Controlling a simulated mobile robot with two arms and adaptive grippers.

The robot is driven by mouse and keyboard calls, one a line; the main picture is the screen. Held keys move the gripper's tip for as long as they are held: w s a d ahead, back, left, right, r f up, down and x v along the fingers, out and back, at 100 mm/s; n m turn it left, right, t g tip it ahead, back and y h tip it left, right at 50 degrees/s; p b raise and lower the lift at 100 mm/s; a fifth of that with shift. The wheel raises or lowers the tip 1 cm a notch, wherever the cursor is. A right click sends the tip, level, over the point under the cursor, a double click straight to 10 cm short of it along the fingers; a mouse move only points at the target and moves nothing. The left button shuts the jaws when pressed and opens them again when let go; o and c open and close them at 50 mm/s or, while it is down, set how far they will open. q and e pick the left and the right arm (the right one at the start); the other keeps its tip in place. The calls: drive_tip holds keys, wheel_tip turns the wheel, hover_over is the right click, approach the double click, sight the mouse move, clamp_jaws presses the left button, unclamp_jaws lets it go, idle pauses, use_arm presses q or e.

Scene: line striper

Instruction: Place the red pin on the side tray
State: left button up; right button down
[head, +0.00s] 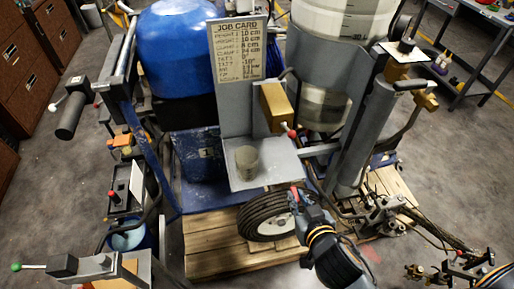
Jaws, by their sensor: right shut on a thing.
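The side tray (274,171) is a grey metal shelf below the job card, in the middle of the head view. A grey-green cup (247,162) stands on it. My right gripper (299,199) is just below and right of the tray's front right corner, in front of the wheel. It is shut on a small red thing (295,190), which looks like the red pin. The fingers hide most of it, and I cannot tell whether it touches the tray. My left gripper is not in view.
The job card (238,50) stands upright behind the tray. A brass-coloured block (276,106) and a lever with a red knob (292,133) are at the tray's back right. A black-tyred wheel (262,218) is below. The tray's front right part is clear.

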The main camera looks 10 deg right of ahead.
drive_tip(key=shift+w+a+r+p, duration=0.25)
drive_tip(key=shift+w+r+p, duration=0.05)
drive_tip(key=shift+w, duration=0.2)
drive_tip(key=shift+w+a+r+p, duration=0.25)
drive_tip(key=shift+w+r, duration=0.05)
drive_tip(key=shift+w, duration=0.15)
drive_tip(key=w+p, duration=0.1)
drive_tip(key=w, duration=0.4)
drive_tip(key=w+f+p, duration=0.1)
drive_tip(key=w+p, duration=0.1)
drive_tip(key=w, duration=0.4)
drive_tip(key=w+f+p, duration=0.1)
drive_tip(key=w+p, duration=0.1)
drive_tip(key=w, duration=0.4)
drive_tip(key=shift+w+a, duration=0.1)
drive_tip(key=shift+w, duration=0.15)
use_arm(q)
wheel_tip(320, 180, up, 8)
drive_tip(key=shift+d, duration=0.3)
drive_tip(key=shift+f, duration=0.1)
use_arm(e)
drive_tip(key=shift+s, duration=0.15)
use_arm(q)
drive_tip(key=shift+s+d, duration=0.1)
